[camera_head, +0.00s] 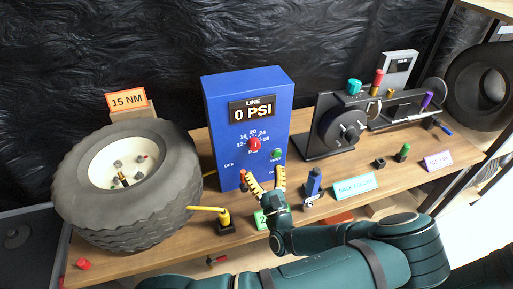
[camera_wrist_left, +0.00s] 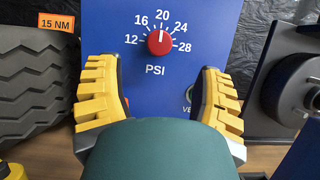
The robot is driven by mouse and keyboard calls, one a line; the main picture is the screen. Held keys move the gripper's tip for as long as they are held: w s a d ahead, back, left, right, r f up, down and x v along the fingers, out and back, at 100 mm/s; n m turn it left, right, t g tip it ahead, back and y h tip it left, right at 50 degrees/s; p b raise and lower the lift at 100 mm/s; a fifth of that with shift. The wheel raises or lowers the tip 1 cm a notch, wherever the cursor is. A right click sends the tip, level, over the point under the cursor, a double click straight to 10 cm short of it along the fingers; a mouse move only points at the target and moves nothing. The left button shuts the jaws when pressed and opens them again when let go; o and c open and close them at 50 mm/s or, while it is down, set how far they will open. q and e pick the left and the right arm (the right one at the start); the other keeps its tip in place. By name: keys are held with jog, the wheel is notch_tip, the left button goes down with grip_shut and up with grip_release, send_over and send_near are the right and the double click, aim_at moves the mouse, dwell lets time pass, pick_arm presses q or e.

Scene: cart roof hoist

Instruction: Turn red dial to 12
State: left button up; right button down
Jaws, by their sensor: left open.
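The red dial (camera_head: 253,144) is a round knob on the front of a blue box (camera_head: 218,120) whose display reads "LINE 0 PSI". In the left wrist view the red dial (camera_wrist_left: 159,42) has a white mark pointing up, close to 20, on a scale of 12, 16, 20, 24 and 28. The 12 lies to its lower left. My left gripper (camera_head: 267,178) is open and empty below the dial, in front of the box. In the left wrist view its yellow fingers (camera_wrist_left: 157,78) are spread either side of and below the dial, apart from it. My right gripper is not in view.
A large tyre (camera_head: 140,222) lies left of the box, with a "15 NM" sign (camera_head: 126,99) behind it. A green button (camera_head: 277,154) is right of the dial. A blue-handled part (camera_head: 314,182) and a yellow-handled part (camera_head: 223,217) stand near the front of the wooden bench (camera_head: 335,205).

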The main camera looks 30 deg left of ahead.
aim_at(256, 147)
pick_arm(q)
jog(key=x, duration=0.8)
jog(key=shift+w+a+b, duration=0.1)
jog(key=shift+a+b, duration=0.05)
jog(key=shift+b, duration=0.15)
grip_shut()
